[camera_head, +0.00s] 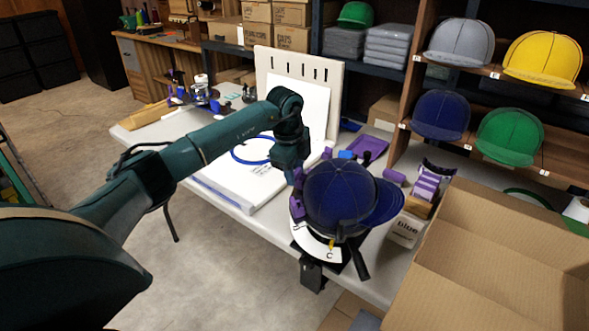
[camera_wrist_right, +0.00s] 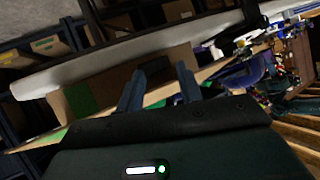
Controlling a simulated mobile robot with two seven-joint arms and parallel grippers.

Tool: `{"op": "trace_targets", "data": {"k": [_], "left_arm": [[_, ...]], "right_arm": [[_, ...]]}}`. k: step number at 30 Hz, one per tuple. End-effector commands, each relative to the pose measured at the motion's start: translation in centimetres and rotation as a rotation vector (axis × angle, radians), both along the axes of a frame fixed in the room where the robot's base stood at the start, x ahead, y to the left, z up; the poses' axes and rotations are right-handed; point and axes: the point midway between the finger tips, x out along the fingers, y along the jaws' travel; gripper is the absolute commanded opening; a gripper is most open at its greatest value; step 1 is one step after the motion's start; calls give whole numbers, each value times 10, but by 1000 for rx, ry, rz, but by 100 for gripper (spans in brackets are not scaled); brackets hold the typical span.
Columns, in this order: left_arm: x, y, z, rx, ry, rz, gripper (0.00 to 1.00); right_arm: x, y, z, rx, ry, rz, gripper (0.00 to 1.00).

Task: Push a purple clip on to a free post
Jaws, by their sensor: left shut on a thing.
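My left gripper (camera_head: 295,182) points down at the left side of a dark blue cap (camera_head: 342,196) on a stand at the table's front edge. It is shut on a small purple clip (camera_head: 297,207), which is at or very near the cap's left side; I cannot tell whether they touch. A white round plate (camera_head: 318,246) with lettering shows under the cap. Other small purple pieces (camera_head: 327,153) lie behind the cap. The posts cannot be made out, as the cap and gripper cover that area. My right gripper (camera_wrist_right: 158,88) shows in the right wrist view, fingers apart and empty.
An open cardboard box (camera_head: 490,255) stands at the front right. A purple tray (camera_head: 367,146), a purple roll (camera_head: 394,177) and a small white box (camera_head: 405,230) are near the cap. A white slotted board (camera_head: 300,68) stands behind. Shelves hold several caps.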

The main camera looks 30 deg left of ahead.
Motion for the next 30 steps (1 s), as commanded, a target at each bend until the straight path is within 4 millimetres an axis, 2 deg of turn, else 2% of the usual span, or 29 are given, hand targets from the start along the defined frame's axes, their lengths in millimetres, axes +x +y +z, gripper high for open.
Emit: {"op": "trace_targets", "data": {"k": [26,27,30], "left_arm": [[2,0,-10,0,0,0,9],[2,0,-10,0,0,0,33],[2,0,-10,0,0,0,41]], "right_arm": [[-1,0,-6,-1,3,2,36],[-1,0,-6,-1,2,2,36],[-1,0,-6,-1,2,2,36]]}}
